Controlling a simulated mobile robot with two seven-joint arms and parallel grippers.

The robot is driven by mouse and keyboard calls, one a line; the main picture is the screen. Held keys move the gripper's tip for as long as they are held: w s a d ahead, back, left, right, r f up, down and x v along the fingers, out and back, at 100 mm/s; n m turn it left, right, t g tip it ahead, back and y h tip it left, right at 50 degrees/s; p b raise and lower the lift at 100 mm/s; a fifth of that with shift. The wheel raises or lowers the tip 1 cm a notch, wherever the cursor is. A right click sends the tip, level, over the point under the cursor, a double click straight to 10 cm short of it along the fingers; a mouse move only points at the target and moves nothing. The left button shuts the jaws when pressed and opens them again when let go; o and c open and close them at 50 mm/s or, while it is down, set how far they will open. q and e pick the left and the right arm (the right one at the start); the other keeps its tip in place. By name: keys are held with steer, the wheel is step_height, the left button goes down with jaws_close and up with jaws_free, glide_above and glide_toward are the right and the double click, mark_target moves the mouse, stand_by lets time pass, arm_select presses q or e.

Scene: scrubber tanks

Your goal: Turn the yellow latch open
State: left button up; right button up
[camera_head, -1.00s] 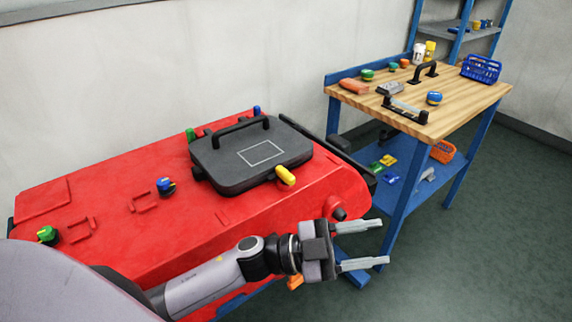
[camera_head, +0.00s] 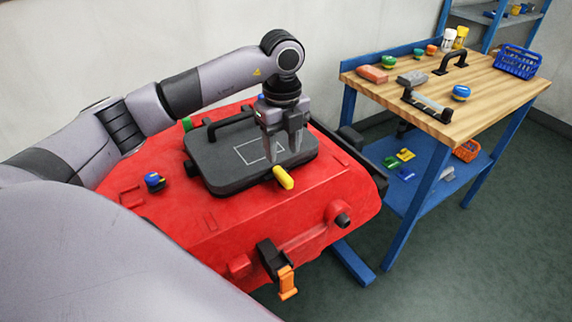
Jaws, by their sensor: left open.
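The yellow latch (camera_head: 283,178) is a short rounded bar at the front edge of the dark grey lid (camera_head: 225,178), on top of the red scrubber body (camera_head: 230,225). It lies aslant, one end toward the lid. My left gripper (camera_head: 283,156) points down over the lid, just behind the latch in the picture. Its two fingers are apart with nothing between them. The fingertips look close to the latch; I cannot tell whether they touch it. My right gripper is not in view.
A black handle (camera_head: 228,124) rises from the lid, left of my gripper. A blue and black knob (camera_head: 154,182) sits on the red body. An orange latch (camera_head: 287,283) hangs at the front. A wooden-topped workbench (camera_head: 487,92) with tools stands at the right.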

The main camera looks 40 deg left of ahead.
mark_target(283, 173)
arm_select(q)
step_height(283, 173, down, 7)
steer(key=shift+r+p, duration=0.15)
steer(key=shift+p, duration=0.15)
jaws_close()
